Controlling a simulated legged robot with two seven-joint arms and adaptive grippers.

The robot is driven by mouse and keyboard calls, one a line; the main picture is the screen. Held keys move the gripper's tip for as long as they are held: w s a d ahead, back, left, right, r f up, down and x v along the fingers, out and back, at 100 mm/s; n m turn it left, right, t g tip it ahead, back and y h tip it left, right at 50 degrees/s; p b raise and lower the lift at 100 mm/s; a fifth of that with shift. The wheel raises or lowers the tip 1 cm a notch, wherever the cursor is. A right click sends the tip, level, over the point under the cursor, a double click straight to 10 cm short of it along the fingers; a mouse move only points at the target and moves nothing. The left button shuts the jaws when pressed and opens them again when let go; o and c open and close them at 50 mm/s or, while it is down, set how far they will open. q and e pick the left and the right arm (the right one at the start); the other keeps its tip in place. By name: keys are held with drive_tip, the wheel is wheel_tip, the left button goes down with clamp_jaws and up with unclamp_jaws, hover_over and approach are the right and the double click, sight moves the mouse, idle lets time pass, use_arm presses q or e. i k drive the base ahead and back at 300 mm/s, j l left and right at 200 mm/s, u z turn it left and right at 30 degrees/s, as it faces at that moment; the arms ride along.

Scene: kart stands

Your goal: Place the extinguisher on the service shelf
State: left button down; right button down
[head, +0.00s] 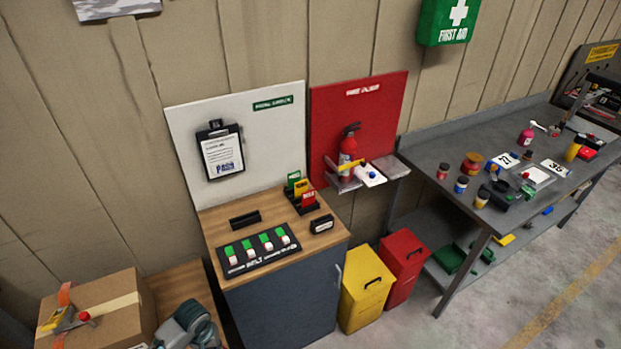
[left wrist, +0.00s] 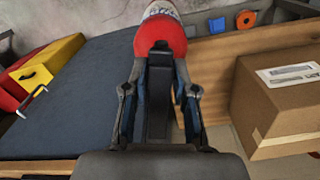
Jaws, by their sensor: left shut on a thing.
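In the left wrist view, my left gripper (left wrist: 160,95) is shut on a red rounded body with a pale printed band, which looks like an extinguisher (left wrist: 162,38). Only part of it shows. In the head view, what seems to be my left wrist (head: 190,325) is low beside the cabinet; its fingers and the held thing are hidden. Another red extinguisher (head: 348,143) stands upright against the red panel (head: 380,110), with a small grey shelf (head: 396,166) to its right. I cannot tell which surface is the service shelf. My right gripper is not in view.
A cabinet (head: 290,295) with a wooden top holds a switch panel (head: 258,250). A cardboard box (head: 115,305) stands left of my wrist. Yellow (head: 366,288) and red (head: 405,265) bins stand on the floor. A cluttered grey workbench (head: 430,160) is at right.

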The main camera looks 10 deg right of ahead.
sight(395, 169)
drive_tip(key=i+l+z, duration=0.2)
drive_tip(key=l+z, duration=0.25)
drive_tip(key=i+l+z, duration=0.15)
drive_tip(key=z, duration=0.3)
drive_tip(key=i+l+z, duration=0.15)
drive_tip(key=i+z, duration=0.15)
drive_tip(key=z, duration=0.15)
drive_tip(key=i+l, duration=0.15)
drive_tip(key=i, duration=0.35)
drive_tip(key=i+l+z, duration=0.15)
drive_tip(key=i, duration=0.35)
drive_tip(key=i+l, duration=0.15)
drive_tip(key=i, duration=0.35)
drive_tip(key=l+z, duration=0.05)
